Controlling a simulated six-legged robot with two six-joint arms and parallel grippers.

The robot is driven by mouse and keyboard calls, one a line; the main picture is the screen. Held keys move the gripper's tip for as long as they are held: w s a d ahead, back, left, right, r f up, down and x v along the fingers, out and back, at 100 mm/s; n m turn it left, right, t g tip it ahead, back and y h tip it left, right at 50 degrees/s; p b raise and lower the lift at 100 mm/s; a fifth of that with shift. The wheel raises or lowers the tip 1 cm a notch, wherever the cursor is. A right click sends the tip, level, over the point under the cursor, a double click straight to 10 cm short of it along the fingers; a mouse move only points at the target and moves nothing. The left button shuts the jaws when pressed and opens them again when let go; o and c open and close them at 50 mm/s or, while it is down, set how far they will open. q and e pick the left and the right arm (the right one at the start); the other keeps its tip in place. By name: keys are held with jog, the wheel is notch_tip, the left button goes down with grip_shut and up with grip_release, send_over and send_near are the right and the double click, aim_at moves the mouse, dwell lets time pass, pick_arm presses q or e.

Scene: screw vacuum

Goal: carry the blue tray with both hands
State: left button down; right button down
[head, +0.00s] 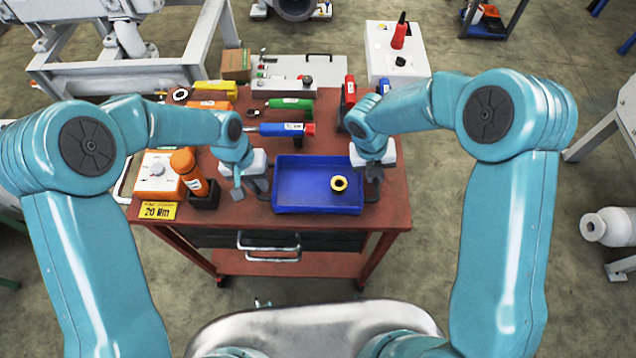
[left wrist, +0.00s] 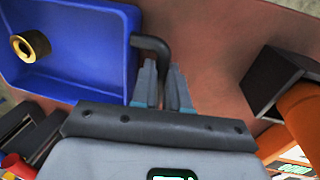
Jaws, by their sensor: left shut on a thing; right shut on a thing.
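The blue tray (head: 300,185) sits at the front middle of the red-brown table, and part of it shows in the left wrist view (left wrist: 85,55). A brass ring (head: 339,184) lies inside it; it also shows in the left wrist view (left wrist: 30,46). My left gripper (head: 258,182) is at the tray's left side. In the left wrist view its fingers (left wrist: 165,80) are shut on the dark bent handle (left wrist: 152,44) of the tray. My right gripper (head: 372,180) is at the tray's right side, shut on that side's handle, which is mostly hidden.
A blue-handled tool (head: 282,129) and a green one (head: 290,104) lie behind the tray. A red tool (head: 349,92) stands behind right. Drawer handles (head: 268,247) jut out in front.

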pick_arm(q)
jog(key=shift+w+r, duration=0.1)
jog(key=shift+r, duration=0.05)
pick_arm(e)
jog(key=shift+r, duration=0.1)
dwell(0.4)
